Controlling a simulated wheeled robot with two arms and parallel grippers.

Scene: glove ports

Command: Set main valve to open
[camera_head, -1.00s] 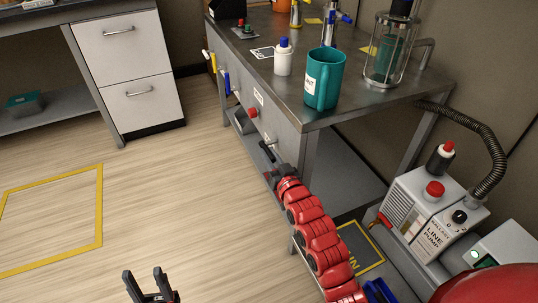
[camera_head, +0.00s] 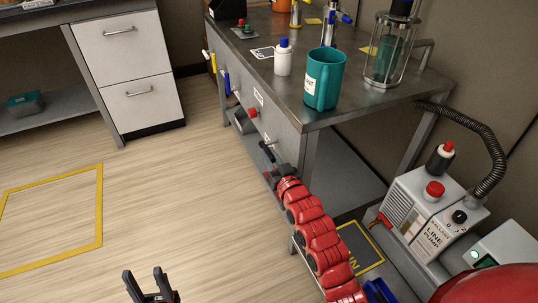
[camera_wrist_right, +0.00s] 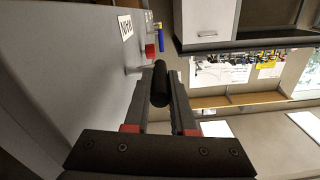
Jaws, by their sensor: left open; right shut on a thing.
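The main valve shows as a black bar handle (camera_head: 266,151) on the front panel of the steel bench, below a red knob. In the right wrist view the black handle (camera_wrist_right: 160,84) lies between my fingers, with a white label above it on the panel that seems to read MAIN upside down. My right gripper (camera_wrist_right: 166,90) is shut on this handle; in the head view the gripper (camera_head: 273,168) is small and partly hidden by my red arm. My left gripper (camera_head: 143,271) is open and empty over the floor, low in the picture.
A teal mug (camera_head: 324,80) and a white bottle (camera_head: 283,58) stand on the bench. A line pump (camera_head: 430,215) is at right. The floor at left is clear.

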